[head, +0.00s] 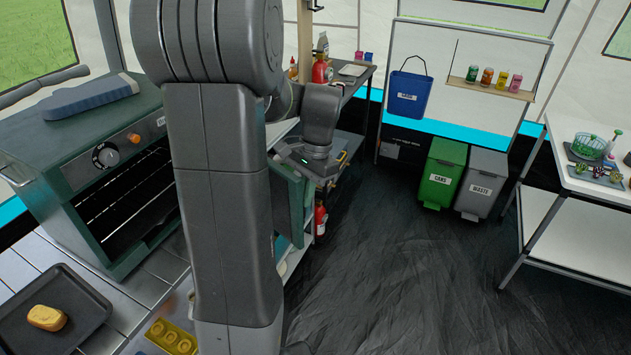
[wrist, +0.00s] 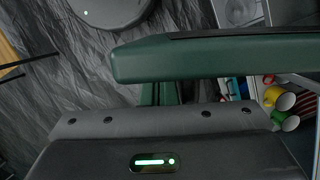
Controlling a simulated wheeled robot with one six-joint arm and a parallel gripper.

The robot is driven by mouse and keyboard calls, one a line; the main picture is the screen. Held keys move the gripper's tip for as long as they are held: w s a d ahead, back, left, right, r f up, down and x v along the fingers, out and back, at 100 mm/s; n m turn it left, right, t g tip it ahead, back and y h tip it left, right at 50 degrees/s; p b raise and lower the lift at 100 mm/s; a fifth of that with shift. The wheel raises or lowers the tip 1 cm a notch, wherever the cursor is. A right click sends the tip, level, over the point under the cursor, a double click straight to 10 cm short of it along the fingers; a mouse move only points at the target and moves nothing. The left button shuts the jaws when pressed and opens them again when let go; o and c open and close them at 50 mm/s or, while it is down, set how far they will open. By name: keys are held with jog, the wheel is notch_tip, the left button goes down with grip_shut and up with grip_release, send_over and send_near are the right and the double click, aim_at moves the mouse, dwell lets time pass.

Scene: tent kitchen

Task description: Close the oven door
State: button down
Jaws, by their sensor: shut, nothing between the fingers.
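The dark green oven (head: 75,150) stands on the counter at the left, and its dark cavity with racks is exposed. A green panel (head: 291,205), which looks like the open oven door, stands out to the right of my arm. My arm hides its join to the oven. My gripper (head: 322,170) is shut and empty near the panel's upper right edge. In the wrist view a green edge, apparently the door's (wrist: 215,55), runs across just beyond my gripper (wrist: 160,118). I cannot tell whether they touch.
A tray (head: 85,318) with a bread roll (head: 47,318) and a yellow muffin mould (head: 172,337) lie in front of the oven. Shelves with a red extinguisher (head: 320,217) stand behind the panel. Green (head: 440,175) and grey (head: 481,186) bins stand farther back. The dark floor at centre right is clear.

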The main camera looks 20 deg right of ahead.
jog(key=shift+s+a, duration=0.1)
jog(key=shift+a, duration=0.2)
